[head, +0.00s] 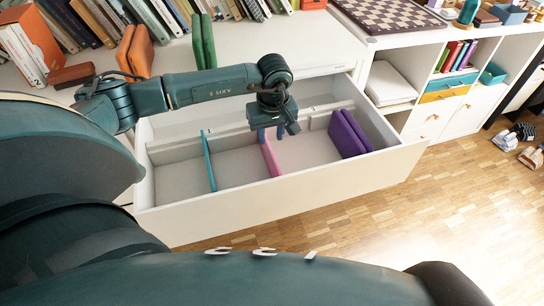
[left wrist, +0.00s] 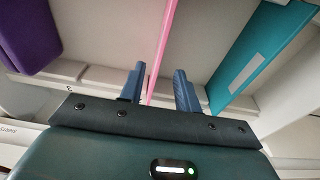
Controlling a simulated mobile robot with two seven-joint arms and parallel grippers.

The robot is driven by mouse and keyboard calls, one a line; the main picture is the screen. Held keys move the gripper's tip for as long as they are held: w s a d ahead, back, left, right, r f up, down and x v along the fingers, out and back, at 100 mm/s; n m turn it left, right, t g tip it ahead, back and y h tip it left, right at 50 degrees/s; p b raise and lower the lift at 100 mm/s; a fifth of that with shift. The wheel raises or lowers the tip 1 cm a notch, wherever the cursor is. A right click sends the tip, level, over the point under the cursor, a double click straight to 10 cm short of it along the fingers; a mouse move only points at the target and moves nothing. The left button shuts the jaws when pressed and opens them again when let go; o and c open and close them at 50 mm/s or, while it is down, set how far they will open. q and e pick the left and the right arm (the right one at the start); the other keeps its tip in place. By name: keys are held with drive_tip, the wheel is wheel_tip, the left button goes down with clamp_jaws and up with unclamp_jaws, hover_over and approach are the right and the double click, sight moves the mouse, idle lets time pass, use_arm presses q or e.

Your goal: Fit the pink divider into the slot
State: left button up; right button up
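The pink divider (head: 271,158) stands on edge in the open white drawer (head: 290,190), between a teal divider and a purple item. Its front end is near the drawer's front wall; I cannot tell whether it sits in a slot. My left gripper (head: 270,133) is over the divider's rear end, pointing down. In the left wrist view, the pink divider (left wrist: 164,48) runs between the two blue fingers of this gripper (left wrist: 160,88). The fingers are apart, with a gap on each side of the divider. My right gripper is not in view.
The teal divider (head: 208,160) stands left of the pink one, and also shows in the left wrist view (left wrist: 258,50). Purple dividers or books (head: 349,134) stand at the drawer's right. Green books (head: 203,42) and orange books (head: 135,50) stand on the top above the drawer.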

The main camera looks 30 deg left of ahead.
sight(270, 148)
use_arm(q)
drive_tip(key=f, duration=0.6)
drive_tip(key=w+a+f+b, duration=0.1)
drive_tip(key=f, duration=0.2)
drive_tip(key=shift+c, duration=0.2)
clamp_jaws()
